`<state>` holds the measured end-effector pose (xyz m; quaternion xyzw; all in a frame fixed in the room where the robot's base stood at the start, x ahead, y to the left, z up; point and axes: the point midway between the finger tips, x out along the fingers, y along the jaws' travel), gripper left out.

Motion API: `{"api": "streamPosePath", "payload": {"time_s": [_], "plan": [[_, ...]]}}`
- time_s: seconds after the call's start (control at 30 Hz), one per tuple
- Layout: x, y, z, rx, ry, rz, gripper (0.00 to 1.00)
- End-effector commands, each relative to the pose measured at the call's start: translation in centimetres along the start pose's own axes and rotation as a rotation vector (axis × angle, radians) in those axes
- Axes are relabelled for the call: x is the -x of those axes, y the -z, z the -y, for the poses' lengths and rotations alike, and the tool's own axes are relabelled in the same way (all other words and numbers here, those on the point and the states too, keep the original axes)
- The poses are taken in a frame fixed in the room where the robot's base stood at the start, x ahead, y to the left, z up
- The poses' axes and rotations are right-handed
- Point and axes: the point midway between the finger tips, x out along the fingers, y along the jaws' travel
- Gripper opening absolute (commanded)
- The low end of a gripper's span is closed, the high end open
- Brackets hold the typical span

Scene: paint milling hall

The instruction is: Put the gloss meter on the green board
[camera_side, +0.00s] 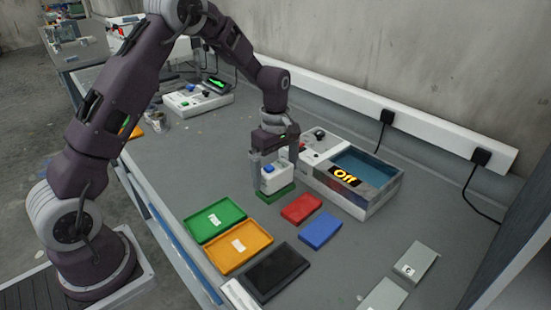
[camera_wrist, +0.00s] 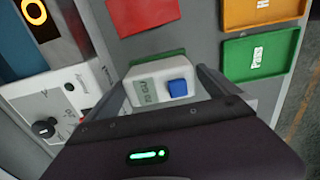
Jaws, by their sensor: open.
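The gloss meter (camera_side: 275,179) is a small white block with a blue button and a grey display. It appears to rest upright on the green board (camera_side: 278,194), whose front edge shows beneath it. In the wrist view the gloss meter (camera_wrist: 146,92) lies between my fingers, and a strip of the green board (camera_wrist: 158,57) shows beyond it. My gripper (camera_side: 275,172) is open and points down, with one finger on either side of the meter. Whether either finger touches the meter I cannot tell. The meter and my gripper hide much of the board.
A red board (camera_side: 302,208) and a blue board (camera_side: 321,231) lie close by. A green tray (camera_side: 214,221), an orange tray (camera_side: 239,246) and a black pad (camera_side: 276,271) line the front. A bath showing "Off" (camera_side: 357,183) stands behind. Grey panels (camera_side: 416,262) lie at right.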

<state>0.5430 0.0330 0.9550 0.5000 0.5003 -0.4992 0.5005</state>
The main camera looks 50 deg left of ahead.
Motion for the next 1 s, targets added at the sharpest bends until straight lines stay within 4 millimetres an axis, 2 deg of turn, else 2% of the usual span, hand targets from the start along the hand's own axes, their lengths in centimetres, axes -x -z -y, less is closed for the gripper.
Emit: {"api": "streamPosePath", "payload": {"time_s": [0.1,0.3,0.4,0.6,0.67,0.77,0.8,0.87,0.9,1.0], "plan": [[3.5,0.0,-0.1,-0.001,-0.007,-0.002,1.00],[8.3,0.0,-0.1,-0.001,-0.004,-0.001,1.00],[9.6,0.0,-0.1,-0.002,-0.004,0.000,1.00],[10.3,-0.1,0.1,-0.007,-0.003,0.001,1.00],[11.4,-0.4,0.7,-0.047,-0.020,0.002,1.00],[15.4,-1.9,3.7,-0.230,-0.087,-0.003,1.00],[17.4,-2.7,5.7,-0.342,-0.123,-0.010,1.00],[19.9,-4.0,9.3,-0.529,-0.181,-0.033,1.00],[21.2,-4.8,11.9,-0.658,-0.219,-0.058,1.00],[22.8,-6.5,18.5,-0.985,-0.305,-0.146,1.00]]}}
